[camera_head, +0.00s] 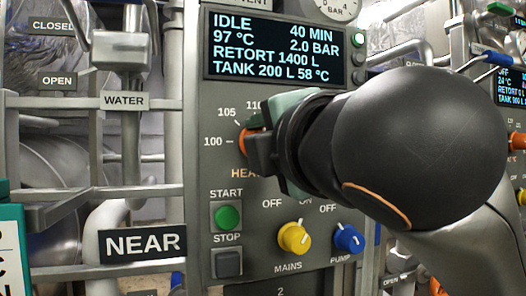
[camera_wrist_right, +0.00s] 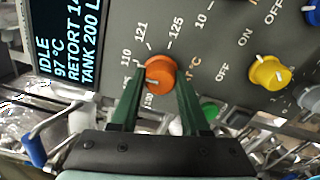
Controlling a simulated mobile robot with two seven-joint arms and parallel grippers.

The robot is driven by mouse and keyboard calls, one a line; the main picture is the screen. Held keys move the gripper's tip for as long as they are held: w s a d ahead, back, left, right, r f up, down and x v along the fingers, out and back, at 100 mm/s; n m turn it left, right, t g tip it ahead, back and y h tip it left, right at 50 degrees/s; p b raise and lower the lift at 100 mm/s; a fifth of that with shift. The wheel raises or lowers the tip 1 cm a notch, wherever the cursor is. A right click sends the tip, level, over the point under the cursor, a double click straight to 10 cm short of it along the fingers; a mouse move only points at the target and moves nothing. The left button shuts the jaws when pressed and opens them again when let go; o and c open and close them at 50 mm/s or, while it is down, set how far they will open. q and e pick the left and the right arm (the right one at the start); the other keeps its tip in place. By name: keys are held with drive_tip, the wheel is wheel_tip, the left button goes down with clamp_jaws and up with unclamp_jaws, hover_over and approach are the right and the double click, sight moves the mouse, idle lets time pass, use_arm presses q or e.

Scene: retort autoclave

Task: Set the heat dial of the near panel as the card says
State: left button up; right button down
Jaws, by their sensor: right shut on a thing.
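The fingers are shut on the dial's sides. A thin white mark shows on the dial's lower left, but I cannot tell its exact reading. Scale numbers 110, 121 and 125 show around it. In the head view my gripper and wrist hide most of the dial. My left gripper is not in view. No readable card shows.
Below the dial are a green START button (camera_head: 228,217), a yellow MAINS knob (camera_head: 294,238) and a blue PUMP knob (camera_head: 348,239). Pipes and rails stand at left. A teal-and-white board (camera_head: 11,240) is cut off there.

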use_arm(q)
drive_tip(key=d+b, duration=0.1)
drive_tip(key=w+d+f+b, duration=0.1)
drive_tip(key=b, duration=0.1)
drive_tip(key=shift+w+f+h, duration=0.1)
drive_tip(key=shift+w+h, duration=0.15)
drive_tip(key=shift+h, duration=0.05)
use_arm(e)
drive_tip(key=m, duration=0.8)
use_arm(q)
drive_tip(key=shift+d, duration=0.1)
use_arm(e)
drive_tip(key=shift+m, duration=0.4)
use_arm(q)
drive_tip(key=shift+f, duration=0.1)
use_arm(e)
drive_tip(key=shift+c, duration=1.9)
unclamp_jaws()
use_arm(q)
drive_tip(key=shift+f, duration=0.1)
use_arm(e)
drive_tip(key=shift+s, duration=0.1)
